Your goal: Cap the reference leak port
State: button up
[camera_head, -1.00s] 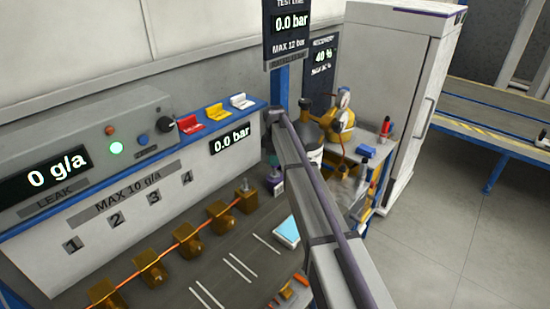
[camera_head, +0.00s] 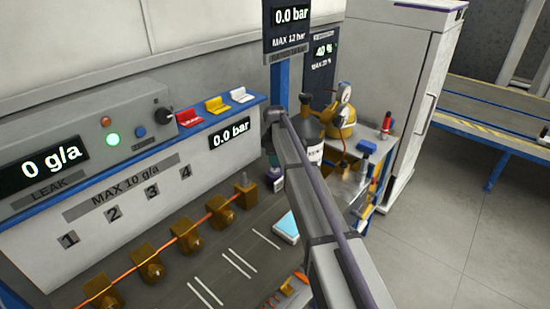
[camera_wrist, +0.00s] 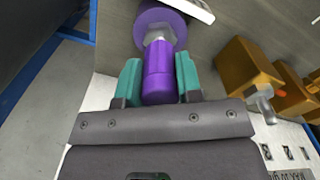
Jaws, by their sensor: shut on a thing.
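A small purple cap (camera_wrist: 159,75) is between the teal fingers of my gripper (camera_wrist: 158,80) in the wrist view. My gripper is shut on it. Just beyond the cap, in line with it, is a silver fitting (camera_wrist: 159,36) on a wider purple body (camera_wrist: 152,18), which looks like the reference leak. The cap appears to meet the fitting, but I cannot tell whether it is seated. In the head view my arm partly hides this spot, and a bit of the purple body (camera_head: 276,184) shows beside it below the bench panel.
Brass blocks (camera_head: 190,243) joined by an orange line stand along the bench; one brass block (camera_wrist: 248,70) is close right of my gripper in the wrist view. A light blue and white flat item (camera_head: 286,227) lies nearby. A cart with bottles (camera_head: 312,135) stands behind my arm.

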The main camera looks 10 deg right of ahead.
jog(key=shift+f+b, duration=0.95)
jog(key=shift+f, duration=0.1)
jog(key=o, duration=1)
jog(key=shift+r, duration=0.1)
notch_tip(320, 180, up, 11)
jog(key=p, duration=1.1)
jog(key=shift+s+m, duration=0.1)
jog(key=shift+m, duration=0.8)
jog(key=s+f+m+b, duration=0.1)
jog(key=s+m, duration=1.1)
jog(key=s, duration=2.6)
jog(key=shift+s+f, duration=0.15)
jog(key=shift+f, duration=0.15)
